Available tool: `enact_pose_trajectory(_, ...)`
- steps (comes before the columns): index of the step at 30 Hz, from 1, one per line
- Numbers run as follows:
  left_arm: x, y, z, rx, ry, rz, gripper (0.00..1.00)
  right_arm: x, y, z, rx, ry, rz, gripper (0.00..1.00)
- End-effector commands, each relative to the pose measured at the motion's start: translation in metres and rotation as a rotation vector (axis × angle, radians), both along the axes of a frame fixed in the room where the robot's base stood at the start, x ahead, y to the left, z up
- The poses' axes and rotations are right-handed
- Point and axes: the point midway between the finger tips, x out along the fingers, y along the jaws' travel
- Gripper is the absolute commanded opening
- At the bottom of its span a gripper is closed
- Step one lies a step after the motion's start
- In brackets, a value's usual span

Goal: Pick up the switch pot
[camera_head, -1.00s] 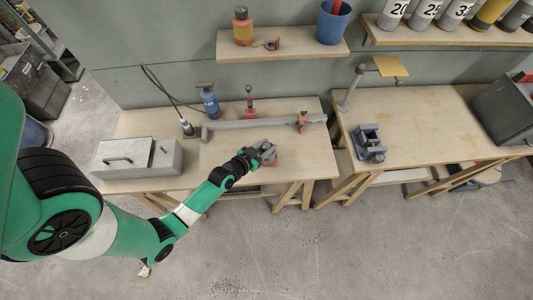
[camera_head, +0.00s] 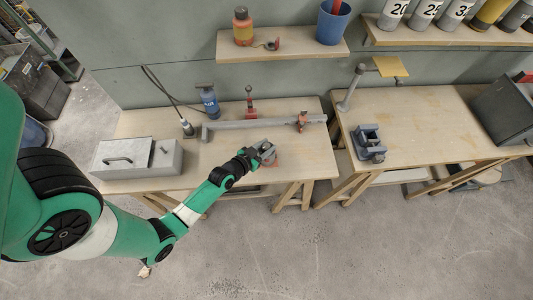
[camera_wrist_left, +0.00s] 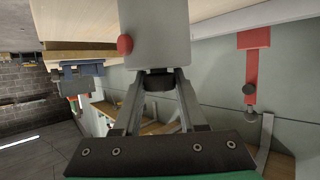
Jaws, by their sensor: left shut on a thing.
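A grey block-shaped thing with a red knob, which I take to be the switch pot (camera_wrist_left: 157,30), fills the upper middle of the left wrist view. My left gripper (camera_wrist_left: 158,88) is shut on a dark, narrow part at its near end. In the head view my left gripper (camera_head: 257,155) is over the front part of the left bench, at the small grey pot (camera_head: 267,148). A little red shows on or beside the bench top there. I cannot tell whether the pot is clear of the bench. My right gripper is not in view.
The left bench (camera_head: 305,160) carries a grey metal box (camera_head: 123,158), a blue bottle (camera_head: 209,101), a long grey bar (camera_head: 250,124) and a red tool (camera_head: 250,105). A vise (camera_head: 369,145) stands on the right bench (camera_head: 430,125). A shelf (camera_head: 290,47) hangs above.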

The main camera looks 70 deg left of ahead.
Motion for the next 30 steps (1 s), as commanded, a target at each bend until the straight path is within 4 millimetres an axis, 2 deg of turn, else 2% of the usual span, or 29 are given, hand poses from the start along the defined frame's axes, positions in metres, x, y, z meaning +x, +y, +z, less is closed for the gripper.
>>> enact_pose_trajectory(1, -0.003, -0.002, -0.006, -0.009, 0.015, -0.002, 0.0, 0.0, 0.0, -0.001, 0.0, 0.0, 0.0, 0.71)
enact_pose_trajectory(11, -0.002, -0.002, -0.002, -0.008, 0.013, -0.002, 0.0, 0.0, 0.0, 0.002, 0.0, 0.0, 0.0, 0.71)
enact_pose_trajectory(14, -0.002, -0.002, 0.008, -0.006, 0.011, -0.002, 0.0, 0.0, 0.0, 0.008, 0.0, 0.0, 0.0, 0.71)
enact_pose_trajectory(18, -0.001, -0.001, 0.035, -0.002, 0.006, -0.001, 0.0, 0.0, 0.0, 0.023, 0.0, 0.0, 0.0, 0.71)
enact_pose_trajectory(21, -0.005, -0.018, 0.057, -0.001, 0.008, -0.007, 0.0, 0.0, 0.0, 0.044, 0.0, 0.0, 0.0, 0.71)
enact_pose_trajectory(24, -0.011, -0.037, 0.078, 0.002, 0.006, -0.01, 0.0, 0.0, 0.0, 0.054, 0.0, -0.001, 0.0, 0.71)
enact_pose_trajectory(26, -0.015, -0.053, 0.094, 0.004, 0.002, -0.014, 0.0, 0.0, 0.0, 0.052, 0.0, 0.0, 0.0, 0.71)
enact_pose_trajectory(27, -0.017, -0.066, 0.092, 0.002, 0.007, -0.018, 0.0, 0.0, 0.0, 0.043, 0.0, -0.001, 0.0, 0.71)
enact_pose_trajectory(30, -0.024, -0.09, 0.102, 0.001, 0.004, -0.019, 0.0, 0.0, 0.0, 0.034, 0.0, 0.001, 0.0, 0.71)
